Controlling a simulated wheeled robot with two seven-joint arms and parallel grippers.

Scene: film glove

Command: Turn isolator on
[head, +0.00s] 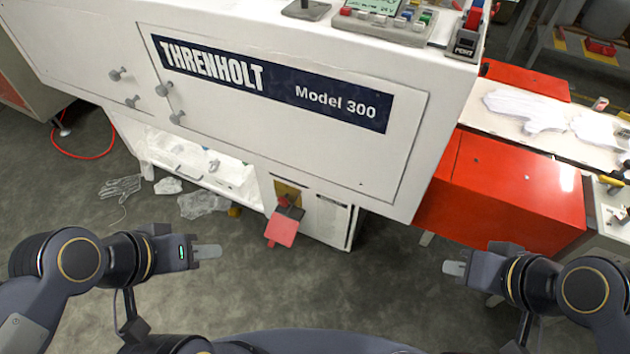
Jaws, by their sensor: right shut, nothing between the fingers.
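The isolator has a red handle (282,229) on a dark hub, in front of a yellow plate (287,191), low on the front of the white machine. The handle points down and slightly left. My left gripper (214,251) is to the left of the handle and a little lower in the picture, apart from it. My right gripper (450,268) is well to the right of the handle, shut and empty, over the floor.
The white machine (415,145) labelled THRENHOLT Model 300 overhangs the isolator. An open lower bay (190,165) lies left of it. Gloves and scraps (203,203) lie on the floor. A red cabinet (500,190) stands at right. The floor between my grippers is clear.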

